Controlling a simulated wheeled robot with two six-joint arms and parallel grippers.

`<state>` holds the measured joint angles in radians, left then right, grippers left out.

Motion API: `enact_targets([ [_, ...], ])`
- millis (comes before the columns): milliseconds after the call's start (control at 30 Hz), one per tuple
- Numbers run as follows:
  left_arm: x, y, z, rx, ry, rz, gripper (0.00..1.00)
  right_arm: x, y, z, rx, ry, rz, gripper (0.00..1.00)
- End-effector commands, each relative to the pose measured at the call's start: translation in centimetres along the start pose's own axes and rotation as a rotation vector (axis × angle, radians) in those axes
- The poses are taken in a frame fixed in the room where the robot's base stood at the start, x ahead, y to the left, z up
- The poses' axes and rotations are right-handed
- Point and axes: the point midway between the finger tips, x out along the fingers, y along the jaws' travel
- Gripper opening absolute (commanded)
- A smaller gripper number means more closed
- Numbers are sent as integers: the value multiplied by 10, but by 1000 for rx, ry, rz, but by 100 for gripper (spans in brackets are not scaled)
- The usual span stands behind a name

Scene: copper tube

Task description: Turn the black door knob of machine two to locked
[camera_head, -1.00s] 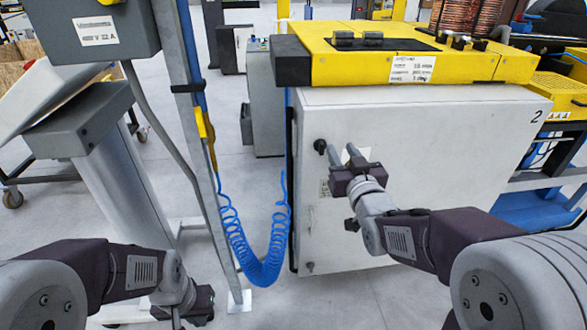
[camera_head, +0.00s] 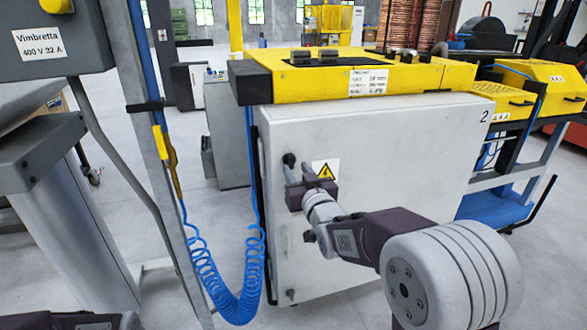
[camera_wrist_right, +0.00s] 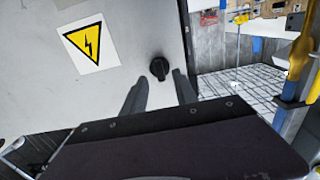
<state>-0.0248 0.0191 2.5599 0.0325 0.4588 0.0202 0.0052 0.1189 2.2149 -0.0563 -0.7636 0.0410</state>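Machine two is a white cabinet (camera_head: 400,170) with a "2" at its upper right and a yellow top. Its black door knob (camera_head: 289,159) sits near the upper left of the door face. In the right wrist view the knob (camera_wrist_right: 159,68) appears just beyond the fingertips, between the two fingers in the picture, with its grip slightly tilted. My right gripper (camera_head: 299,171) is open and empty in front of the door, close to the knob. Contact with the knob does not show. My left gripper is out of view; only part of my left arm shows at the bottom left.
A yellow warning sign (camera_wrist_right: 85,45) is beside the knob. A coiled blue hose (camera_head: 235,295) hangs left of the cabinet, near a grey post (camera_head: 150,130). A grey electrical box (camera_head: 45,38) is at the upper left. Floor is clear behind the post.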

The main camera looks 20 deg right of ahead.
Motion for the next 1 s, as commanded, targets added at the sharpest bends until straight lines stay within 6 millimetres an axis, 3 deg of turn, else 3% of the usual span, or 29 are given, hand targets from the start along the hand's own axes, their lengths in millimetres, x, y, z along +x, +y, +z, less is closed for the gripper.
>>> enact_targets([
  [200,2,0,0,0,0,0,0,28,0,0,0,0,0,35],
  [467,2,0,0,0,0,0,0,30,0,0,0,0,0,35],
  [600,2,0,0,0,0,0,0,30,0,0,0,0,0,1],
  [1000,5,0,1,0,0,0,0,30,0,1,-38,0,-1,0],
])
